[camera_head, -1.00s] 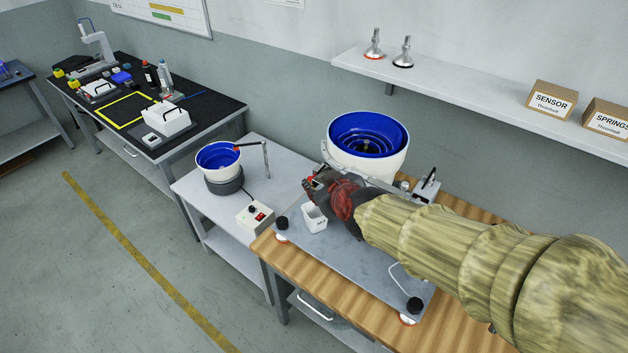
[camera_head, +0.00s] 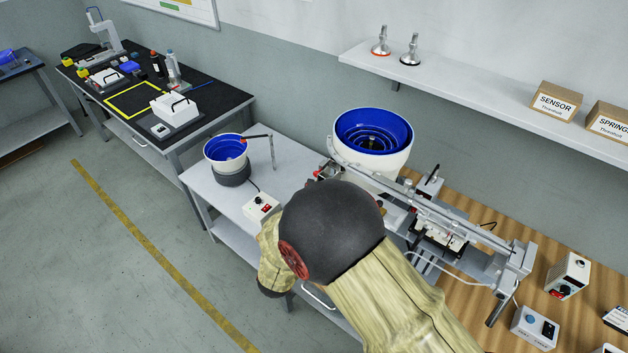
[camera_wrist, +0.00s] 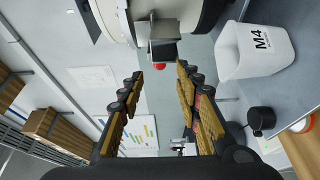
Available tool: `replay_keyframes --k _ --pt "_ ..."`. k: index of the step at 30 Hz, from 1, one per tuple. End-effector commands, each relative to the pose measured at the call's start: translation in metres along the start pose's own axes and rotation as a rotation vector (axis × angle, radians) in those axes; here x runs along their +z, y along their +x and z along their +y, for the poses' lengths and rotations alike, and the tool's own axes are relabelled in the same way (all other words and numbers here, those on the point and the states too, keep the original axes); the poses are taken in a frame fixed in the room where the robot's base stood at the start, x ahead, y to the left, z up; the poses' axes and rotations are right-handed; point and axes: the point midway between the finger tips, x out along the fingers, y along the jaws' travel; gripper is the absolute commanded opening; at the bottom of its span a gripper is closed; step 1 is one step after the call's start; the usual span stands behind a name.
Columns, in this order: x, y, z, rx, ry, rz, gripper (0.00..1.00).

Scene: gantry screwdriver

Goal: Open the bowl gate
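The large feeder bowl (camera_head: 401,158) is white with a blue inside and stands on the wooden bench. The knob appears between and beyond the fingertips; I cannot tell any contact. In the head view my arm hides the gripper.
A white M4 bin (camera_wrist: 250,52) stands right of the fingers in the wrist view, with a black knob (camera_wrist: 261,118) below it. A smaller blue-lined bowl (camera_head: 226,153) stands on the grey table. A metal rail (camera_head: 440,212) runs right from the large bowl.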

Motion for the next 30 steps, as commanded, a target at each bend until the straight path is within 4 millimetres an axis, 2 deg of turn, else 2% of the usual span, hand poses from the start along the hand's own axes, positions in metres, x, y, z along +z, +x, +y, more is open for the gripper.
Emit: replay_keyframes --k 6,12,22,30 --pt "0.001 0.035 -0.002 -0.001 0.003 -0.002 0.34" --pt "0.001 0.054 -0.001 -0.002 0.003 0.000 0.34" --pt "0.000 0.057 0.000 -0.002 0.003 0.002 0.34" --pt "0.000 0.057 0.000 -0.002 0.003 0.002 0.19"
